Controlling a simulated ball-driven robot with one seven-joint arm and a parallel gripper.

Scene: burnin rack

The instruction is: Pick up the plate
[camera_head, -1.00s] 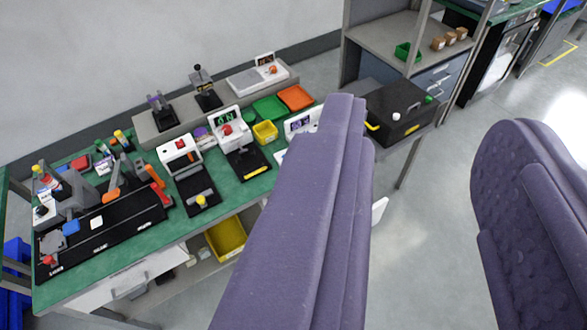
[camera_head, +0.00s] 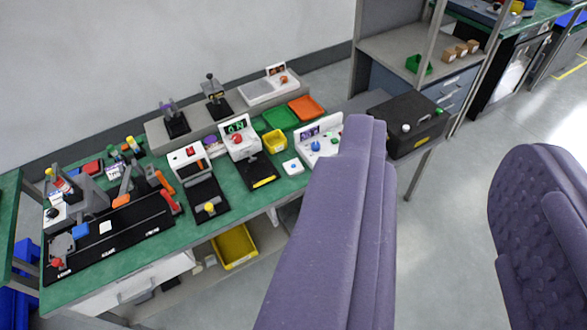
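My gripper (camera_head: 446,135) shows as two purple padded fingers, wide apart with nothing between them. It is high above the floor, in front of the bench's right end. I cannot tell for sure which thing is the plate. The left finger hides part of the bench's right end.
The green bench (camera_head: 150,245) carries several devices, including a white unit with a green display (camera_head: 239,138). A black box (camera_head: 408,128) stands to the right, behind the gap between my fingers. A yellow bin (camera_head: 235,246) sits below. A shelf rack (camera_head: 400,50) stands behind. Floor at right is clear.

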